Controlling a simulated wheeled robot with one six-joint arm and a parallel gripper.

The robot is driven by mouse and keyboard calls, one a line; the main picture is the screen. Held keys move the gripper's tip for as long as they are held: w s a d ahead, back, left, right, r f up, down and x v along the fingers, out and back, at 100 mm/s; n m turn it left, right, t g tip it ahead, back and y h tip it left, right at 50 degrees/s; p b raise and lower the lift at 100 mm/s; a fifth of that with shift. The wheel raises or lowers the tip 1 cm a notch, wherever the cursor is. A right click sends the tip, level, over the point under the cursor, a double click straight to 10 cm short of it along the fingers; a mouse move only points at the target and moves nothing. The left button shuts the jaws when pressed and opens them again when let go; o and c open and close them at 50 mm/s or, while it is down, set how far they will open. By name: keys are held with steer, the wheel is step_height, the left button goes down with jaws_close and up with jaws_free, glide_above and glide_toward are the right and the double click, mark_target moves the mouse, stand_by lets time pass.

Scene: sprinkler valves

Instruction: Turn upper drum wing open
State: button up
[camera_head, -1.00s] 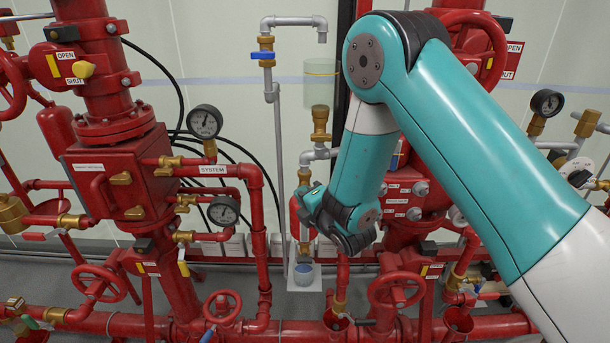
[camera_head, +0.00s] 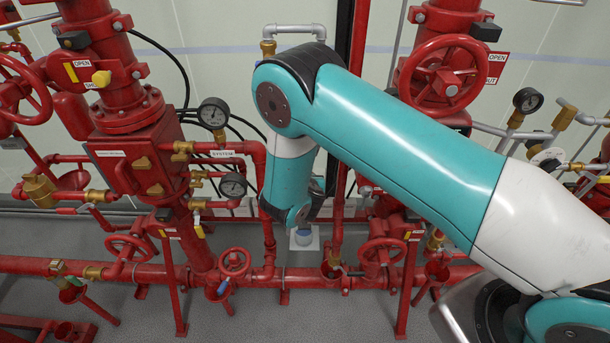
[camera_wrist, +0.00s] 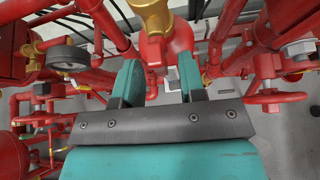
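I cannot pick out the upper drum wing with certainty. In the wrist view my gripper (camera_wrist: 160,66) is open, its two teal fingers apart. A brass fitting (camera_wrist: 152,14) with a red part (camera_wrist: 170,46) lies just ahead of the fingers, in line with the gap. I cannot tell whether the fingers touch it. In the head view my arm covers the middle, and my gripper is hidden behind its links.
Red handwheels stand at the upper right (camera_head: 443,75), left (camera_head: 18,88) and low down (camera_head: 234,262). Pressure gauges (camera_head: 213,113) and red pipes crowd the left. A small blue-and-white cup (camera_head: 304,237) is low behind my wrist. The grey floor (camera_head: 130,312) is partly free in front.

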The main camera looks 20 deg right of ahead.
steer(key=shift+s, duration=0.1)
steer(key=s+a, duration=0.2)
steer(key=s, duration=0.4)
steer(key=shift+s, duration=0.2)
stand_by(0.3)
steer(key=s+r+m+g+y+b, duration=0.2)
steer(key=s+r+m+b, duration=0.3)
steer(key=s+m, duration=0.3)
steer(key=s+a+r+m+g+y+b, duration=0.1)
steer(key=s+r+m+g+y+b, duration=0.2)
steer(key=s+r+m+g+b, duration=0.2)
steer(key=s+r+m+g+y+b, duration=0.2)
steer(key=s+r+m+g+b, duration=0.2)
steer(key=s+m, duration=0.8)
steer(key=shift+s+a+r+b, duration=0.15)
steer(key=shift+s+r+b, duration=0.75)
steer(key=shift+b, duration=0.3)
